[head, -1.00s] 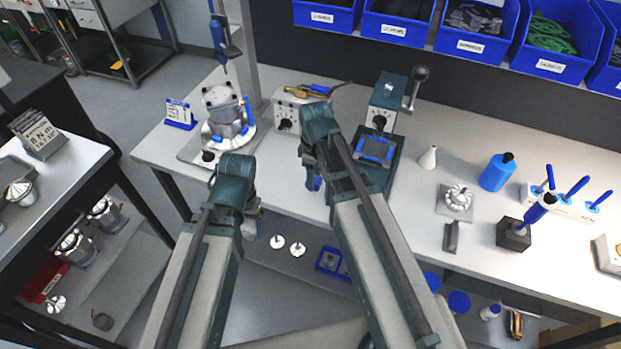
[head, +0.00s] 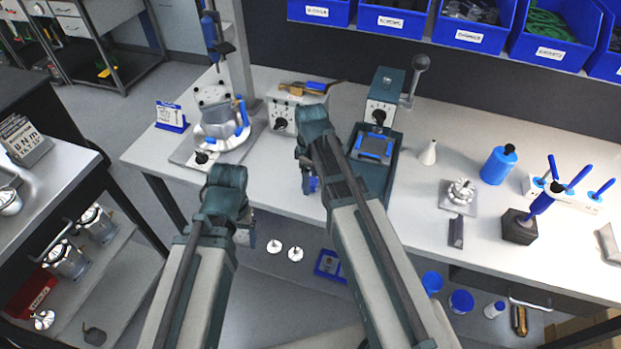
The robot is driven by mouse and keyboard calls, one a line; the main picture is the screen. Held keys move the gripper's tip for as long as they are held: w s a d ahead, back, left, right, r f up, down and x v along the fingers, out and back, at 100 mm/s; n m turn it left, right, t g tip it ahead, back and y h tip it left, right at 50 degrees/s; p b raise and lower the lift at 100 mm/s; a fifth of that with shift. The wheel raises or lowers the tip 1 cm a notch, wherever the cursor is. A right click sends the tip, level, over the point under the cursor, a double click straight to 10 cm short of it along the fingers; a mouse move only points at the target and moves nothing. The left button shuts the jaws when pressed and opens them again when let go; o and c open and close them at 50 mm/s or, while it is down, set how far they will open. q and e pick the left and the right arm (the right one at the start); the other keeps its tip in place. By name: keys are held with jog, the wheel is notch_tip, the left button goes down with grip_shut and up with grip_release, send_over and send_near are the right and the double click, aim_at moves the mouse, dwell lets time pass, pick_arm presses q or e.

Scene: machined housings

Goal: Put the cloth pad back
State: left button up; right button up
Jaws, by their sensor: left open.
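I cannot pick out the cloth pad with certainty. A flat light grey square (head: 446,203) lies on the bench under a small silvery machined part (head: 461,190), and a narrow dark grey piece (head: 456,232) lies just in front of it. My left gripper (head: 246,236) is open and mostly hidden under its wrist, by the bench's front edge. My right gripper (head: 312,185) points down over the front of the bench, left of the green press. Its wrist hides most of it, with a blue bit showing below; I cannot see what is between its fingers. Both grippers are well left of the grey square.
A clamping fixture (head: 221,130) stands at the left of the bench, a green press (head: 380,112) in the middle. A white cone (head: 428,153), blue bottle (head: 498,165), dark block with a blue-handled tool (head: 520,227) and tool rack (head: 572,203) stand right. Blue bins (head: 470,37) line the back.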

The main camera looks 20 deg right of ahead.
aim_at(311, 181)
jog(key=shift+r, duration=0.15)
notch_tip(311, 181, up, 12)
jog(key=p, duration=1.3)
jog(key=s+a+m+h, duration=0.1)
jog(key=s+a+m, duration=0.6)
jog(key=s+a, duration=0.3)
jog(key=s, duration=0.4)
jog(key=shift+s+a+b, duration=0.15)
jog(key=shift+a+b, duration=0.1)
jog(key=shift+b, duration=0.05)
notch_tip(311, 181, down, 2)
jog(key=shift+f+b, duration=0.15)
jog(key=shift+b, duration=1.1)
